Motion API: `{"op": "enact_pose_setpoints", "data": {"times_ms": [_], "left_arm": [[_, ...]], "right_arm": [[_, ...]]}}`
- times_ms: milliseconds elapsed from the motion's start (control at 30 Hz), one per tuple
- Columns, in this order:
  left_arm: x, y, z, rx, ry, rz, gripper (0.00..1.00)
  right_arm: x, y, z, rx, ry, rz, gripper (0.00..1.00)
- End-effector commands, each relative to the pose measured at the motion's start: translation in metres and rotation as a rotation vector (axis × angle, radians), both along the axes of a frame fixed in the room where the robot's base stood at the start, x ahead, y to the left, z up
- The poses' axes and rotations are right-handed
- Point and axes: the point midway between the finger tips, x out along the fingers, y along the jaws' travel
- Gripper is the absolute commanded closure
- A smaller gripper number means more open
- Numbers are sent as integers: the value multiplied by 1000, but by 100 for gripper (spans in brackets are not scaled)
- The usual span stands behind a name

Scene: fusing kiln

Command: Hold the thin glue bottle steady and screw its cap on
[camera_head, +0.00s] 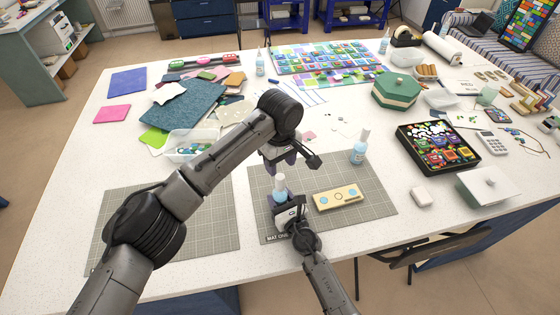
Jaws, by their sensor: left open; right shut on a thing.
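A thin light-blue glue bottle (280,184) stands upright over the right-hand cutting mat (375,212). My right gripper (280,197) is shut around its lower part. My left gripper (279,163) is open, pointing down just above the bottle's top. Whether its fingers touch the bottle top, and whether a cap sits there, I cannot tell at this size. Another light-blue bottle (359,152) with a pale top stands to the right, near the mat's far edge.
A pale wooden block (338,197) with round inlays lies right of the held bottle. A clear tub (190,146) and coloured sheets (186,112) lie to the left. A colourful panel tray (437,147) and green box (396,90) stand to the right.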

Motion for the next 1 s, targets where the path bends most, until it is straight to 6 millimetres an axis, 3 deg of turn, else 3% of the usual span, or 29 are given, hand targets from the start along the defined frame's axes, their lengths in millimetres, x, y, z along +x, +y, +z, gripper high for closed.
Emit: {"op": "enact_pose_setpoints", "data": {"times_ms": [300, 700, 1000], "left_arm": [[0, 0, -5, 2, 1, -2, 51], [0, 0, -55, 1, 2, -2, 51], [0, 0, -77, -1, 1, -3, 51]], "right_arm": [[0, 0, 0, 0, 0, 0, 100], [0, 0, 0, 0, 0, 0, 100], [0, 0, 0, 0, 0, 0, 100]]}}
